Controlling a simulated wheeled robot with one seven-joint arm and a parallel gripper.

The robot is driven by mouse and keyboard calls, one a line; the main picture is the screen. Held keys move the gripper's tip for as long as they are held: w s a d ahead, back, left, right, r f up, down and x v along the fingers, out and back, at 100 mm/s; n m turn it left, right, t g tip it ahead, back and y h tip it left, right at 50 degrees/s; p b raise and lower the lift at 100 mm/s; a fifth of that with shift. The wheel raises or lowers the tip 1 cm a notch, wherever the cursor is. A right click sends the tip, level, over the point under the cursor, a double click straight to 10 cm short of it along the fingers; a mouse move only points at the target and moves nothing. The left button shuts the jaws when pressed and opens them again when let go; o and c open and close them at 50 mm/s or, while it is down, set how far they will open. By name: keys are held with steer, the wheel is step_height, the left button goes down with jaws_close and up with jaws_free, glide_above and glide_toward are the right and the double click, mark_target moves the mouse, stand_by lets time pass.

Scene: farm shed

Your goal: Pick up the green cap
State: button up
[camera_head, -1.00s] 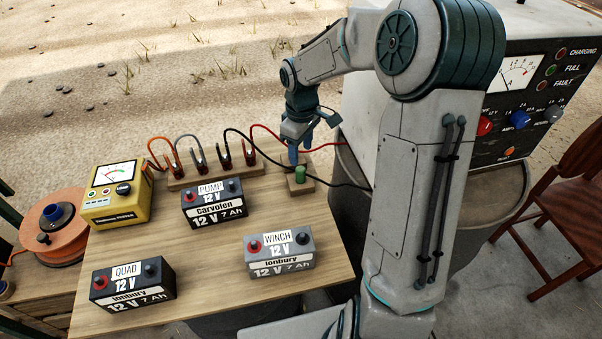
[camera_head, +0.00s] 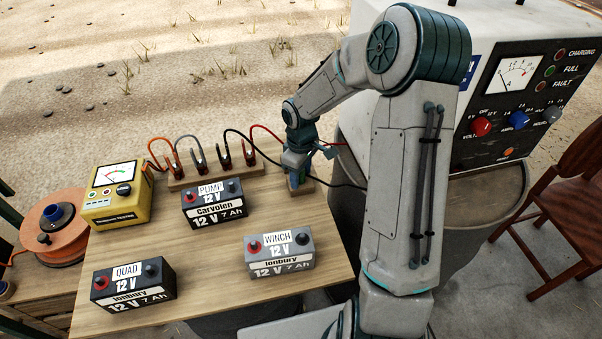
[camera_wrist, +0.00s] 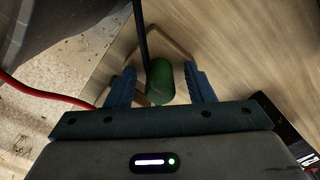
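The green cap (camera_wrist: 160,82) shows in the wrist view between the two blue fingers of my gripper (camera_wrist: 162,84). The fingers stand apart, with a visible gap on each side of the cap. In the head view my gripper (camera_head: 296,180) is low over the small wooden block at the table's back right, and its fingers hide the cap there. The cap's lower end and its contact with the block are hard to make out.
A black cable (camera_head: 337,182) and a red cable (camera_wrist: 40,93) run close by my gripper. A clamp rack (camera_head: 215,176), yellow tester (camera_head: 118,197) and batteries labelled Pump (camera_head: 214,204), Winch (camera_head: 280,252) and Quad (camera_head: 133,286) stand on the table. A grey drum (camera_head: 470,225) stands right.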

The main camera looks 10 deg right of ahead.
steer(key=c, duration=0.9)
steer(key=shift+o, duration=0.2)
step_height(320, 180, up, 10)
steer(key=shift+r, duration=0.1)
